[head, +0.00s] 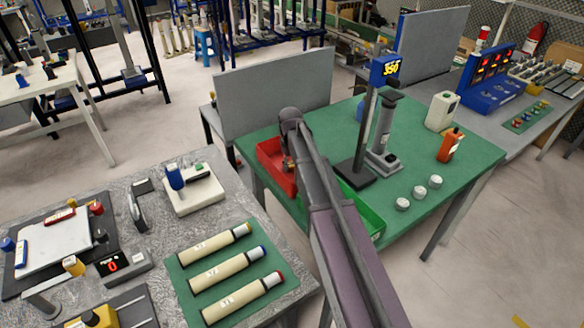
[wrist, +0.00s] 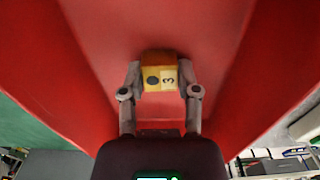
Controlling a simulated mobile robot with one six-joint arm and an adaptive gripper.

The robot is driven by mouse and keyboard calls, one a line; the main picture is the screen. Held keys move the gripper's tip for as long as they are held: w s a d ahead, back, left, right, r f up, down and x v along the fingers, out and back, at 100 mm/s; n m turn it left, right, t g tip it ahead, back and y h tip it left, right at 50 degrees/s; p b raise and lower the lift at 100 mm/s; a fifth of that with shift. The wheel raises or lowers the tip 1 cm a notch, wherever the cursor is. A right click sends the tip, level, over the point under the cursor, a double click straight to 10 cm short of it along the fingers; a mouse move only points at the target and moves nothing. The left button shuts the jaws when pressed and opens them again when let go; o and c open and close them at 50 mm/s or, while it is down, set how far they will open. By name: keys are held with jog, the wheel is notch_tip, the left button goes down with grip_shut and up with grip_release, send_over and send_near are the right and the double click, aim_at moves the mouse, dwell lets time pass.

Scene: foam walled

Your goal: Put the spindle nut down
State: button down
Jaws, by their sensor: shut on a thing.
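The spindle nut (wrist: 158,72) is a small orange-yellow piece with a dark round spot and a pale label marked 3. My gripper (wrist: 160,82) is shut on it, one finger on each side. Red walls of a bin (wrist: 75,85) surround the nut in the wrist view; whether the nut touches the bin floor I cannot tell. In the head view the red bin (head: 268,153) stands at the left end of the green table, and my gripper (head: 288,164) reaches down into it, largely hidden by my arm. The nut cannot be made out there.
A green bin (head: 374,222) lies to the right of my arm on the green table (head: 455,160). A grey panel (head: 275,95) rises behind the red bin.

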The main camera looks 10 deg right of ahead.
aim_at(291, 164)
jog(key=shift+f, duration=0.15)
jog(key=shift+c, duration=1.7)
grip_release()
jog(key=shift+r, duration=0.25)
notch_tip(291, 164, up, 12)
jog(key=p, duration=1.2)
jog(key=shift+f, duration=0.1)
jog(key=s+d+m, duration=0.2)
jog(key=s+m, duration=0.2)
jog(key=s, duration=1.9)
jog(key=shift+s+d+m, duration=0.15)
jog(key=shift+s+m, duration=0.05)
jog(key=shift+m, duration=0.1)
